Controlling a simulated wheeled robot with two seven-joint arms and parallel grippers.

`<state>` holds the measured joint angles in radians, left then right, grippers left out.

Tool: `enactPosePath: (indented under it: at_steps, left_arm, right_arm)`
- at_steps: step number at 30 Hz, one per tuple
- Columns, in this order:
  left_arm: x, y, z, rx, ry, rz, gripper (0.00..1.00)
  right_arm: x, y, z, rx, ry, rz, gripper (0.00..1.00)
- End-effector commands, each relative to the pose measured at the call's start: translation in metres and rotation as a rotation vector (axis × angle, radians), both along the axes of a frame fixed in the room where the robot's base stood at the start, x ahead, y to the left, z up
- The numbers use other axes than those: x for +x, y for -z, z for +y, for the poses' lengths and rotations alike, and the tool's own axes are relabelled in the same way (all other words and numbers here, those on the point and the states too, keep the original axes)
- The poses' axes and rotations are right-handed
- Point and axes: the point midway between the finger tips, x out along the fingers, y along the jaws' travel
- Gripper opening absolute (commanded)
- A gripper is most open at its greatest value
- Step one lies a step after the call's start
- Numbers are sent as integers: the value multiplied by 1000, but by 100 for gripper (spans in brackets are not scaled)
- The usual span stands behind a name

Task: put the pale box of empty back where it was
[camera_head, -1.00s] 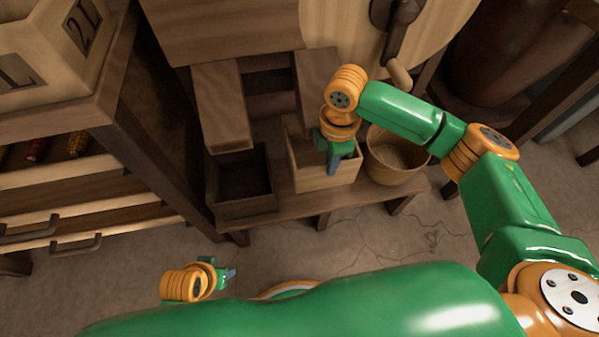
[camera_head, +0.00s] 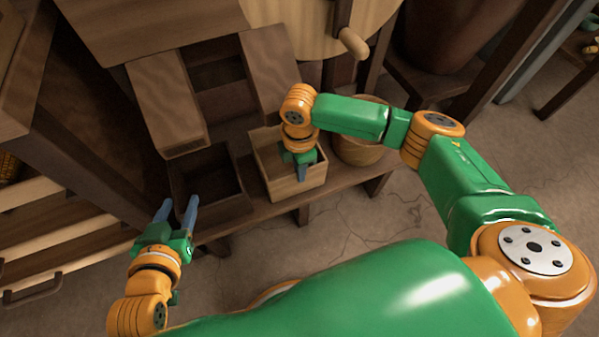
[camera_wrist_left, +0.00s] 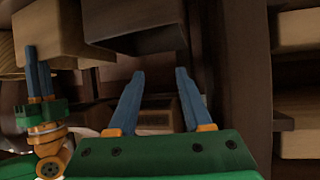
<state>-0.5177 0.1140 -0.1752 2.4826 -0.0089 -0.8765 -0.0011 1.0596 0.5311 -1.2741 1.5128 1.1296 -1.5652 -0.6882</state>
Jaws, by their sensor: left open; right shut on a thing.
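The pale wooden box (camera_head: 300,184) is open-topped and stands on a low dark bench (camera_head: 345,184), between a dark box and a round tub. My right gripper (camera_head: 301,172) is shut on the pale box at its front wall. The box's inside is partly hidden by that gripper. In the left wrist view the pale box (camera_wrist_left: 62,28) and the right gripper (camera_wrist_left: 38,72) show at the left. My left gripper (camera_head: 177,206) is open and empty, in front of the dark box; its fingers also show in the left wrist view (camera_wrist_left: 160,75).
The dark open box (camera_head: 212,212) stands left of the pale box. The round wooden tub (camera_head: 357,150) stands close on its right. Wooden chutes (camera_head: 165,100) and a crank handle (camera_head: 352,42) are behind. Drawers (camera_head: 60,240) stand at the left. The floor (camera_head: 400,205) in front is clear.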

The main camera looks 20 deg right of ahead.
Motion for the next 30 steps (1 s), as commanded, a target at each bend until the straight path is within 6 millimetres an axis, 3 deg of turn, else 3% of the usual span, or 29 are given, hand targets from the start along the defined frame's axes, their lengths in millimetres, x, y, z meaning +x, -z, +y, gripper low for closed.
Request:
enactPosePath:
  at_steps: [5, 14, 18, 30]
  left_arm:
    - [10, -19, -4, -21, 8, -109, 50]
    - [10, -19, -4, -21, 8, -107, 50]
    - [10, -18, -4, -20, 8, -103, 50]
    - [8, -15, -3, -14, 5, -78, 50]
  right_arm:
    - [0, 5, 0, 1, -1, -2, 0]
    - [0, 6, 0, 1, -1, -1, 0]
    - [0, 7, 0, 0, -1, 0, 39]
    - [0, 2, 0, 0, 0, -1, 40]
